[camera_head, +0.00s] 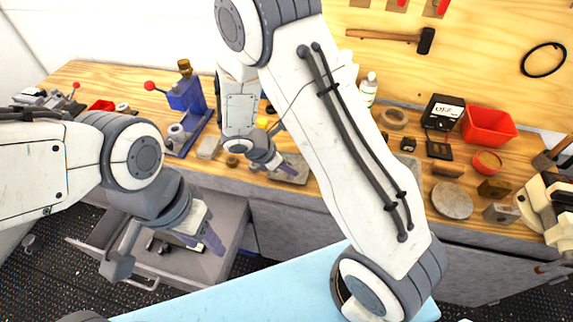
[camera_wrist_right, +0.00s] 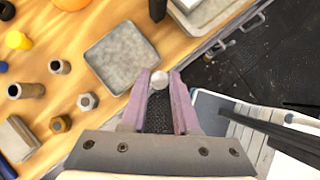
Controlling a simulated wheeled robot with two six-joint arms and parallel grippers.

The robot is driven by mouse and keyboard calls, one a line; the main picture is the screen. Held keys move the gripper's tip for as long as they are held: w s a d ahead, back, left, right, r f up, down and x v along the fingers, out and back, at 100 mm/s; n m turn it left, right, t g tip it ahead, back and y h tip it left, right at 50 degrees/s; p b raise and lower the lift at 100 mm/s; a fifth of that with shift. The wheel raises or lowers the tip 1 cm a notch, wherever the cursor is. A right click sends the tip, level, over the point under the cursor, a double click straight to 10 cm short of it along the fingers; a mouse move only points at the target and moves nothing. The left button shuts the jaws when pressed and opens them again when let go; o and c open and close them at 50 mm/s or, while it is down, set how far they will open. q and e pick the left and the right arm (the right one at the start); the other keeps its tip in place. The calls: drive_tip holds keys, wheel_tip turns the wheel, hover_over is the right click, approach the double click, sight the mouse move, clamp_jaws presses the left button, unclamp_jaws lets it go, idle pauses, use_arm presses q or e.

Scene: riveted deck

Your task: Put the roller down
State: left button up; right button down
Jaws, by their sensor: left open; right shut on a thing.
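My right gripper (camera_wrist_right: 160,84) is shut on the roller (camera_wrist_right: 159,80), which shows in the right wrist view as a small round silvery end between the purple fingertips. Much of the roller is hidden. The fingertips are close to the bench's front edge, beside a square grey tray (camera_wrist_right: 122,58). In the head view my right gripper (camera_head: 288,166) hangs over or near that tray (camera_head: 290,176), and I cannot make out the roller there. My left gripper (camera_head: 212,238) is open and empty above an open grey drawer.
The wooden bench (camera_head: 325,150) holds a blue press (camera_head: 188,100), a red bin (camera_head: 488,127), a round grey disc (camera_head: 452,200) and several small parts. The open drawer (camera_head: 225,215) juts out in front. A pale blue surface (camera_head: 270,290) lies nearest me.

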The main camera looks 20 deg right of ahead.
drive_tip(key=w+f, duration=0.1)
drive_tip(key=w, duration=0.1)
drive_tip(key=w+d+f+p, duration=0.1)
drive_tip(key=w, duration=0.1)
drive_tip(key=w+f, duration=0.1)
drive_tip(key=w, duration=0.1)
drive_tip(key=shift+w+d+f+p, duration=0.1)
drive_tip(key=shift+d+f+p, duration=0.1)
drive_tip(key=shift+f+p, duration=0.2)
wheel_tip(320, 180, down, 4)
drive_tip(key=shift+r+p, duration=0.15)
drive_tip(key=shift+p, duration=0.5)
drive_tip(key=shift+f, duration=0.2)
drive_tip(key=shift+f+b, duration=0.15)
drive_tip(key=shift+b, duration=0.2)
drive_tip(key=c, duration=0.7)
unclamp_jaws()
drive_tip(key=shift+o, duration=0.2)
drive_tip(key=shift+r, duration=0.2)
